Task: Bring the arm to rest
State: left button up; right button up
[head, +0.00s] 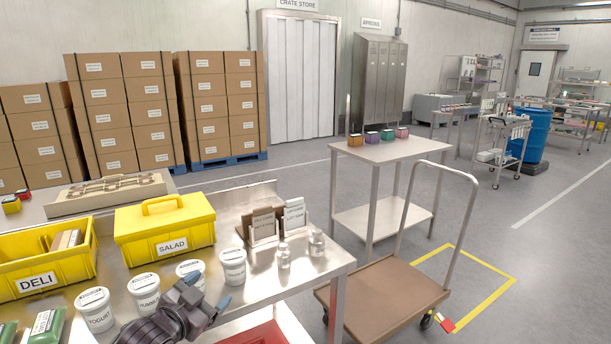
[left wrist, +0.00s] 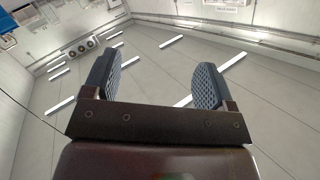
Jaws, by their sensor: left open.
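My left gripper (head: 207,302) is at the bottom of the head view, over the near edge of the steel table (head: 262,292), in front of the white tubs. In the left wrist view its two dark ridged fingers (left wrist: 155,86) stand wide apart with nothing between them. That view faces up to the ceiling, with strip lights behind the fingers. My right gripper is in neither view.
White tubs (head: 233,268) stand close by the gripper. Behind are a yellow SALAD box (head: 165,232), a yellow DELI crate (head: 70,281), small glass jars (head: 317,243) and card holders (head: 294,217). A flat trolley (head: 385,295) stands right of the table.

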pick_arm(q)
jog(key=s+a+f+n+g+y+b, duration=0.1)
jog(key=s+a+f+n+g+y, duration=0.1)
jog(key=s+f, duration=1.1)
jog(key=s+a+f+n+g+y+b, duration=0.1)
jog(key=s+a+f+n, duration=0.4)
jog(key=s+f, duration=0.8)
jog(key=s+n+g+y, duration=0.1)
jog(key=s+y, duration=0.1)
jog(key=s, duration=0.3)
jog(key=shift+f+y+b, duration=0.3)
jog(key=shift+f+b, duration=0.05)
jog(key=shift+b, duration=0.05)
